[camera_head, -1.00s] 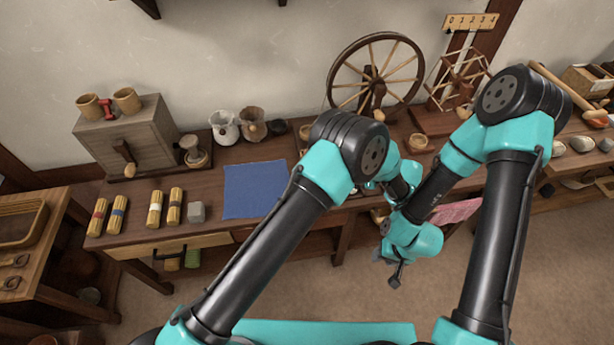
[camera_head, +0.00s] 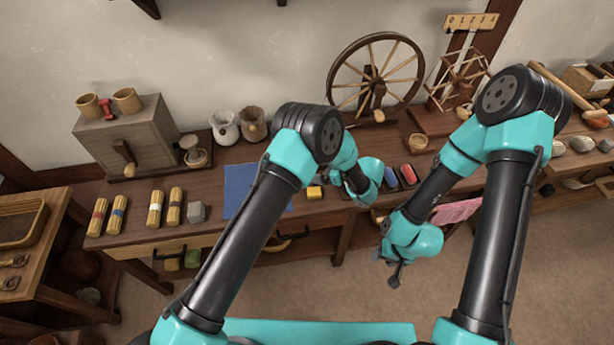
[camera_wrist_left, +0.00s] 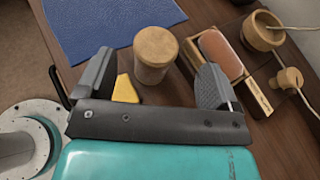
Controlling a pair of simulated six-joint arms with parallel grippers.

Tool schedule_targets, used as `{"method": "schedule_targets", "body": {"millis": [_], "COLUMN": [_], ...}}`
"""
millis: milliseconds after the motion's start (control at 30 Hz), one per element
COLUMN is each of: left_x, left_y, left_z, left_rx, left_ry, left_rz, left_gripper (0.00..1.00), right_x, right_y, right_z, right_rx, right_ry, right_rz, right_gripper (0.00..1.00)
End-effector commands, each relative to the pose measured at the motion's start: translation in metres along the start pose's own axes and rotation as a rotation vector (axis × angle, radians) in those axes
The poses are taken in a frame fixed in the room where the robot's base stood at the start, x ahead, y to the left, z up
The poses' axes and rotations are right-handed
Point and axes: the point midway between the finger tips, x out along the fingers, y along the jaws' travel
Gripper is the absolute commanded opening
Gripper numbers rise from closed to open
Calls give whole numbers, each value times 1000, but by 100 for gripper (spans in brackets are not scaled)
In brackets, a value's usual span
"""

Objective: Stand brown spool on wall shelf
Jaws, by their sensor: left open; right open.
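In the head view my left arm hides the brown roll and the left fingertips. My right gripper (camera_head: 394,272) is open and empty, in front of the table. The wall shelf (camera_head: 147,8) shows only as dark pieces at the top edge.
A yellow block (camera_head: 315,192) lies by the blue cloth (camera_head: 238,185). Blue (camera_head: 390,177) and red (camera_head: 409,174) rolls lie right of my left wrist. A spinning wheel (camera_head: 374,75) stands behind. A wooden bowl (camera_wrist_left: 262,30) with pale thread is near the brown roll.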

Motion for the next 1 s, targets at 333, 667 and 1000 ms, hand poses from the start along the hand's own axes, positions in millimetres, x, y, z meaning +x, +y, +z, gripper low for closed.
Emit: {"method": "schedule_targets", "body": {"millis": [333,667,1000], "left_x": [8,30,61], "left_y": [0,3,4], "left_z": [0,-3,-4], "left_rx": [0,0,0], "left_ry": [0,1,1], "left_rz": [-2,1,-2], "left_gripper": [87,87,87], "right_x": [0,0,0], "right_y": [0,0,0], "right_z": [0,0,0], "right_rx": [0,0,0], "right_ry": [0,0,0], "right_rz": [0,0,0], "right_gripper": [43,43,43]}}
